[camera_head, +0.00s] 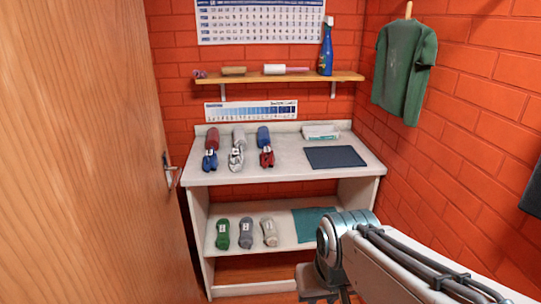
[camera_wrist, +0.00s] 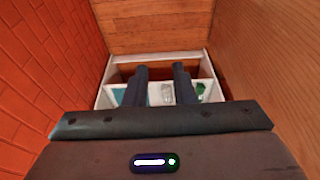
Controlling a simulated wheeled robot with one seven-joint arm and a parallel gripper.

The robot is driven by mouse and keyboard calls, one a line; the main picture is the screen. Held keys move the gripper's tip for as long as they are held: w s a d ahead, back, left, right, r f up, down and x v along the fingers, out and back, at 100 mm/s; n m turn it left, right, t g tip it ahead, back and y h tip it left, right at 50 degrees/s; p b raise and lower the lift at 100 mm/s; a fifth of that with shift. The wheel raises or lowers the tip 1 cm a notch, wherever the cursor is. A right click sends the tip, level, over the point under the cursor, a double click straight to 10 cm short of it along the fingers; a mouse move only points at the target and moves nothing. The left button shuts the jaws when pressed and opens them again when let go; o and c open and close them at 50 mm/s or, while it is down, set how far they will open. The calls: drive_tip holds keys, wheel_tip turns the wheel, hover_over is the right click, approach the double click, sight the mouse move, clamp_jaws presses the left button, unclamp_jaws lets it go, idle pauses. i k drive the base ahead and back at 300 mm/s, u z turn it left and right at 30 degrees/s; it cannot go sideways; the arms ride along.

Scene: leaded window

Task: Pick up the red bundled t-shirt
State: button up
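On the white counter (camera_head: 290,171), a dark red bundle (camera_head: 212,138) lies at the back left, behind a blue bundle (camera_head: 210,160). A brighter red bundle (camera_head: 267,157) lies to the right, in front of another blue bundle (camera_head: 263,137). I cannot tell which red one is the t-shirt. My gripper (camera_wrist: 160,69) has its two dark fingers apart with nothing between them. No red bundle can be made out in the wrist view.
White-grey bundles (camera_head: 238,147) lie between the red and blue ones. A dark flat mat (camera_head: 335,157) lies at the counter's right. The lower shelf (camera_head: 290,232) holds green, grey and pale bundles. A wooden door (camera_head: 85,150) stands left; a brick wall (camera_head: 465,150) bounds the right.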

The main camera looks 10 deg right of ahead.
sight(267, 158)
drive_tip(key=z, duration=0.35)
drive_tip(key=i, duration=2.15)
drive_tip(key=u, duration=0.85)
